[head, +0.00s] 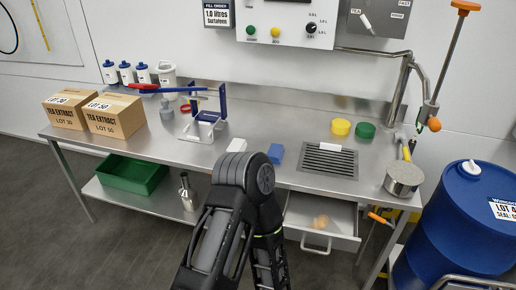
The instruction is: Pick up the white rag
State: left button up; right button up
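A small white folded-looking piece (237,145), which may be the white rag, lies on the steel bench (290,118) just behind my arm. Its near edge is close to or covered by the arm's black joint. Another small white strip (330,146) lies at the back edge of the dark drain grate; I cannot tell whether it is cloth or a label. A blue block or folded cloth (276,153) sits just right of my arm. One of my arms rises from the bottom middle with its bent joint in front of the bench. Neither gripper shows.
Two tea extract boxes (115,115) stand at left, near a blue-framed device (208,115). Yellow (341,127) and green (365,130) tubs stand back right. An open drawer (318,222) juts out below the bench. A blue drum (458,220) stands at right.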

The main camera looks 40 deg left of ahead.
aim_at(238, 145)
jog(key=j+z, duration=0.25)
jog(key=z, duration=0.25)
jog(key=j+z, duration=0.25)
jog(key=z, duration=0.25)
jog(key=k+j+z, duration=0.15)
jog(key=z, duration=0.35)
jog(key=k+j+z, duration=0.35)
jog(key=k+j, duration=0.45)
jog(key=k+j+z, duration=0.3)
jog(key=k+j, duration=0.5)
jog(key=k, duration=0.05)
